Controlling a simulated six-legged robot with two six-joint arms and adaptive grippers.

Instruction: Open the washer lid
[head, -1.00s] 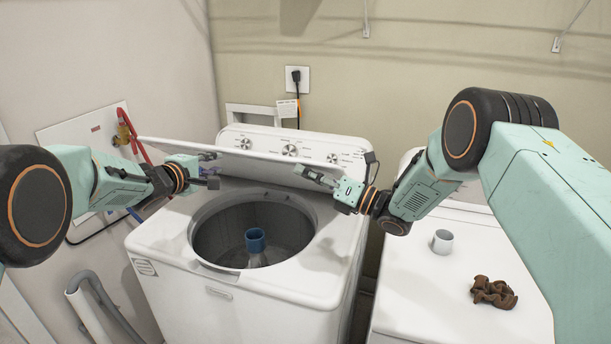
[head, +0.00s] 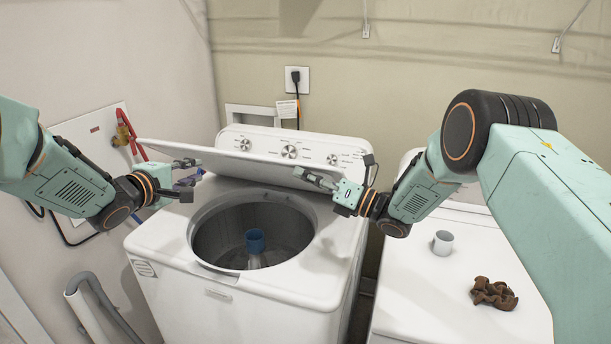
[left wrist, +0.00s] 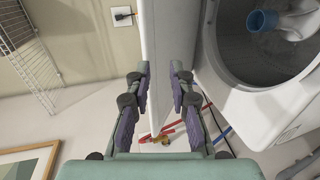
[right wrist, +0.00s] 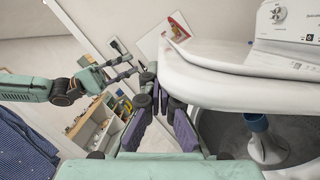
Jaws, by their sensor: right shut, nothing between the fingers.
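The white washer (head: 240,300) stands in the middle of the head view, its round tub uncovered. Its lid (head: 250,160) is raised and tilted back in front of the control panel. My left gripper (head: 190,175) is at the lid's left end. In the left wrist view its fingers (left wrist: 158,72) are apart, with the lid's edge (left wrist: 157,60) seen between them; contact is unclear. My right gripper (head: 303,174) is shut and empty by the lid's right end. In the right wrist view the lid (right wrist: 240,85) lies just right of its fingers (right wrist: 153,82).
A blue-topped agitator (head: 255,240) stands in the tub. At right, a second white machine (head: 410,300) carries a white cup (head: 442,241) and a crumpled brown cloth (head: 494,293). The wall box with hoses (head: 100,130) is close to my left arm. A grey drain hose (head: 85,305) hangs at lower left.

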